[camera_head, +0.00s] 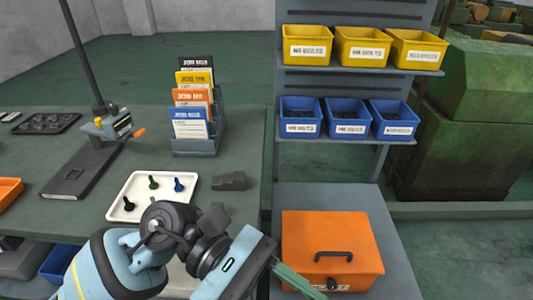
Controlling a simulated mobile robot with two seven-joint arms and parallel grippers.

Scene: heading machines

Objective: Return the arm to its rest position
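One light blue and dark grey arm of mine comes in from the lower left and reaches across the front of the workbench. I take it as my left arm. Its gripper (298,282) is at the lower right end, in front of the orange box (332,240). One greenish finger-like part shows there, and the rest is cut off or hidden, so I cannot tell whether it is open or shut. No held object is visible. My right gripper is not in view.
A white tray (122,196) with several bolts lies just behind the arm. Yellow bins (362,48) and blue bins (347,118) stand on the shelves.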

